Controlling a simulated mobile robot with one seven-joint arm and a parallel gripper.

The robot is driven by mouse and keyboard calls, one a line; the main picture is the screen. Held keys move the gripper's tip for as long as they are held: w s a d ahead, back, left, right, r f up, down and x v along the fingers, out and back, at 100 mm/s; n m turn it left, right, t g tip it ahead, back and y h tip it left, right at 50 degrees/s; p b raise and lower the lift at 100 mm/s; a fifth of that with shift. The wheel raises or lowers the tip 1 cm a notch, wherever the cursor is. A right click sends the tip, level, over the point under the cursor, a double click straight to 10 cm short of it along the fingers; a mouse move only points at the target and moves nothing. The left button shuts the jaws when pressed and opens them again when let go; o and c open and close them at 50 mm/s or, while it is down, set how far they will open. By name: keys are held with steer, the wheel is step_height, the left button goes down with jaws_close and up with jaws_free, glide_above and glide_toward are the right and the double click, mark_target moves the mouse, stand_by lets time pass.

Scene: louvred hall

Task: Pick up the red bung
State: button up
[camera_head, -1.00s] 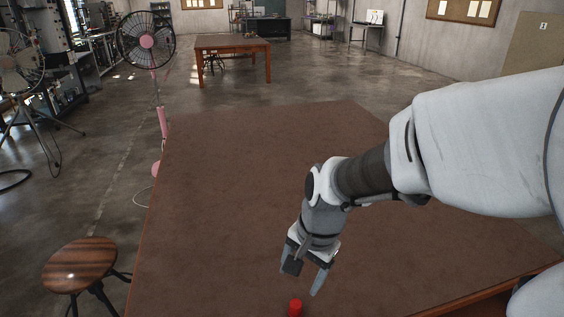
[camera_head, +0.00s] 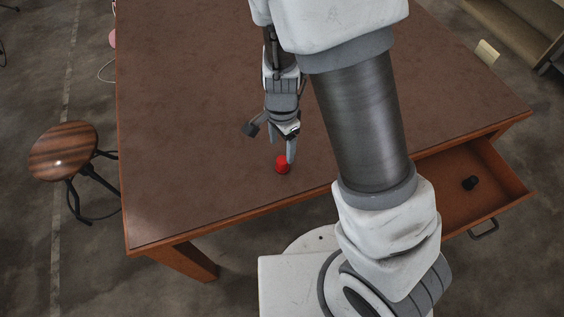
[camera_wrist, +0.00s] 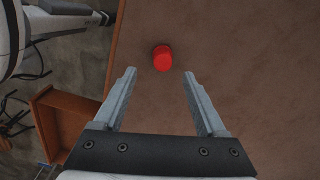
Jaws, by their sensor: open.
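The red bung (camera_head: 282,164) stands on the brown tabletop (camera_head: 190,120) near its front edge. In the wrist view the bung (camera_wrist: 162,58) lies just beyond the fingertips, roughly midway between their lines. My gripper (camera_head: 270,146) is open and empty, close to the bung on its far side and above the table. The two fingers of my gripper (camera_wrist: 161,72) show apart in the wrist view, with nothing between them. One fingertip partly overlaps the bung in the head view.
A round wooden stool (camera_head: 63,150) stands left of the table. The tabletop around the bung is clear.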

mark_target(282, 160)
steer(key=f, duration=0.2)
steer(key=f+b, duration=0.1)
steer(key=f, duration=0.2)
steer(key=f+b, duration=0.1)
steer(key=f, duration=0.2)
steer(key=shift+w+f, duration=0.2)
steer(key=shift+w, duration=0.15)
jaws_close()
